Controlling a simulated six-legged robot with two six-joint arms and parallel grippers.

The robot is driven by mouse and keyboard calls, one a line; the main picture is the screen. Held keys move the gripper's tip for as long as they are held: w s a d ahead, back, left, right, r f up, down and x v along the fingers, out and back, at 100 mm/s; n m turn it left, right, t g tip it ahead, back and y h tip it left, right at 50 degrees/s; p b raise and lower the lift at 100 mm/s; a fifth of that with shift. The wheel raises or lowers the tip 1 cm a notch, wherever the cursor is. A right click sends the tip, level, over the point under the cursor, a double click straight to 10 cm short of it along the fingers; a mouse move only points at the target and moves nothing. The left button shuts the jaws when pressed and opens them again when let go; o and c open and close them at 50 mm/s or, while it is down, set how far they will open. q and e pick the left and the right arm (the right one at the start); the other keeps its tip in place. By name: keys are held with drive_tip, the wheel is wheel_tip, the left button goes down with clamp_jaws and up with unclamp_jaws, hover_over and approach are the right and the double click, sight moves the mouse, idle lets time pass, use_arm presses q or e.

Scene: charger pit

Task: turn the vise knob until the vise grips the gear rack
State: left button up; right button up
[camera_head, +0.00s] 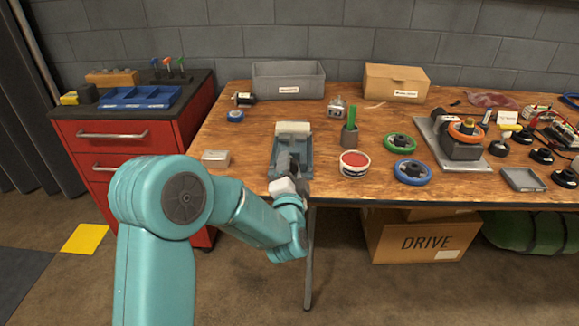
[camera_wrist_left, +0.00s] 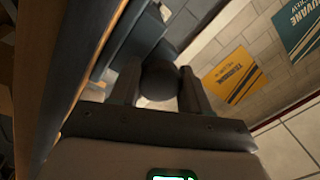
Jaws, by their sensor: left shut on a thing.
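The vise (camera_head: 278,158) is a blue-grey block near the front edge of the wooden workbench. A pale, cream-coloured bar (camera_head: 293,128) lies across its far end; I cannot tell whether this is the gear rack or whether the jaws touch it. My left gripper (camera_head: 289,166) is at the near end of the vise and hides much of that end. In the left wrist view, its fingers are closed on the two sides of a dark round vise knob (camera_wrist_left: 160,80). My right gripper is not in view.
The workbench (camera_head: 335,185) has a grey bin (camera_head: 288,68) and a cardboard box (camera_head: 396,80) at the back. A red-topped tub (camera_head: 354,164) and a green-handled tool in a cup (camera_head: 350,130) stand right of the vise. A small metal block (camera_head: 215,158) lies left.

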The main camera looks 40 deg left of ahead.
use_arm(q)
drive_tip(key=m, duration=0.5)
drive_tip(key=shift+h+p, duration=0.3)
drive_tip(key=shift+m+t+h+p, duration=0.3)
drive_tip(key=shift+m+p, duration=0.1)
drive_tip(key=shift+m, duration=2.4)
drive_tip(key=o, duration=1)
drive_tip(key=shift+o, duration=0.2)
drive_tip(key=shift+s, duration=0.1)
